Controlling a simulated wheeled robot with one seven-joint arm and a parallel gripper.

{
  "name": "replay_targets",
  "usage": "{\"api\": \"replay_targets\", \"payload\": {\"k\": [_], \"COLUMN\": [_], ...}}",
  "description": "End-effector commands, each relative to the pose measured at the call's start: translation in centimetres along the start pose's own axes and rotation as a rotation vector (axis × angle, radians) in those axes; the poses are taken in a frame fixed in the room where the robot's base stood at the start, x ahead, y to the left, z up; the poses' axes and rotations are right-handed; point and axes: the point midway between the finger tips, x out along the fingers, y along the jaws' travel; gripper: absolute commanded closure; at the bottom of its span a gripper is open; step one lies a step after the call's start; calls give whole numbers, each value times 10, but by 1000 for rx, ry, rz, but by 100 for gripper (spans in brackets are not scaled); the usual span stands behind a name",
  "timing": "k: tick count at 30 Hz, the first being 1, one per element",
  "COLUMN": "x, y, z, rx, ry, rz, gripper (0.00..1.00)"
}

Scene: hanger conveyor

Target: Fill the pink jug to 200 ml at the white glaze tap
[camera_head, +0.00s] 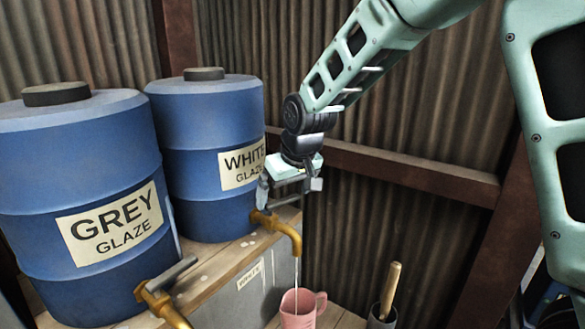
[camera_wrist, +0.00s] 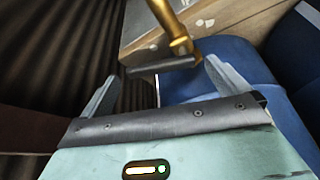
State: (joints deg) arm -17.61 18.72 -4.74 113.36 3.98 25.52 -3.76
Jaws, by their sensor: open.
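The white glaze tap (camera_head: 290,232) is a brass spout on the blue barrel labelled WHITE GLAZE (camera_head: 208,130). A thin pale stream (camera_head: 297,272) runs from it down into the pink jug (camera_head: 298,312), which stands below, cut by the bottom edge of the head view. The liquid level and any marks on the jug cannot be made out. My gripper (camera_head: 289,190) is at the tap's grey lever (camera_head: 286,202). In the wrist view my gripper (camera_wrist: 163,72) is open, with the lever bar (camera_wrist: 155,67) lying across between its fingers, not clamped; the brass tap (camera_wrist: 181,42) shows beyond.
A second blue barrel labelled GREY GLAZE (camera_head: 80,205) stands at the left with its own brass tap (camera_head: 160,300). A dark pot (camera_head: 382,316) with a wooden handle (camera_head: 391,285) stands right of the jug. A corrugated wall (camera_head: 400,225) with a brown rail is behind.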

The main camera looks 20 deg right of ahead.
Motion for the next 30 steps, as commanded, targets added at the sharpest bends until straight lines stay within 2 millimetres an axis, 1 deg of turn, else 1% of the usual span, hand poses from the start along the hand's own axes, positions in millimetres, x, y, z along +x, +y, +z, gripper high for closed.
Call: {"api": "replay_targets", "payload": {"k": [5,12,18,21,24,30], "x": [-31,-88,-131,-147,-158,-166], "y": [0,0,0,0,0,0], "z": [-1,0,0,0,0,0], "rx": [0,1,0,-1,0,0], "ry": [7,8,5,5,3,1], "rz": [-1,0,0,0,1,1], "gripper": [0,0,0,0,0,0]}}
